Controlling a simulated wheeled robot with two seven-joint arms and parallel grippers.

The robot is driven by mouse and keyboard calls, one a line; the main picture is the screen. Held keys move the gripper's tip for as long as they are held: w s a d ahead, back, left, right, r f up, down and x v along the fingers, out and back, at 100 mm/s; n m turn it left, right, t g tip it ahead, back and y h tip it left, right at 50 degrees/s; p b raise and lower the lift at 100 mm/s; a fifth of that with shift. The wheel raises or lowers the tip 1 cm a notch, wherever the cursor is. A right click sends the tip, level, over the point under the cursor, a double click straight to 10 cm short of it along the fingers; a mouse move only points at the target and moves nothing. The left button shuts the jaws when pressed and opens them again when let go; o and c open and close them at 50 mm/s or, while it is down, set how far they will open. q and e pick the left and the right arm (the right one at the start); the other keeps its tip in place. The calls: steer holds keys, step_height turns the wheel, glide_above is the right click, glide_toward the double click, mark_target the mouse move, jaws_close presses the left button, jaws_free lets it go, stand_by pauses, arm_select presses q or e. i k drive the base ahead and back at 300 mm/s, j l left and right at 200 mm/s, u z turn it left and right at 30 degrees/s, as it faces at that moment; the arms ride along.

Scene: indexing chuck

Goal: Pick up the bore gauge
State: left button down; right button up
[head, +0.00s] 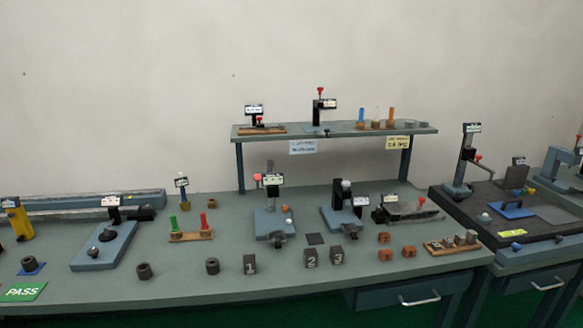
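No label is readable enough for me to say for certain which tool is the bore gauge. One candidate is a slim upright tool with a small white tag and a blue shaft (184,194), near the back of the bench left of centre, beside a small brownish ring (211,202). Another is the wooden stand (190,237) in front of it, holding a green-handled plug (174,224) and a red-handled plug (204,222). Neither my left nor my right gripper shows in the head view.
The long grey-green bench (200,282) carries dial stands, dark rings, numbered blocks and brown blocks. A raised shelf (345,131) stands at the back. A dark surface plate (470,205) lies at right, a green PASS card (22,291) at front left. The front left-centre is fairly clear.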

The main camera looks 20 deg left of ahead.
mark_target(180, 182)
steer(key=u, duration=1.3)
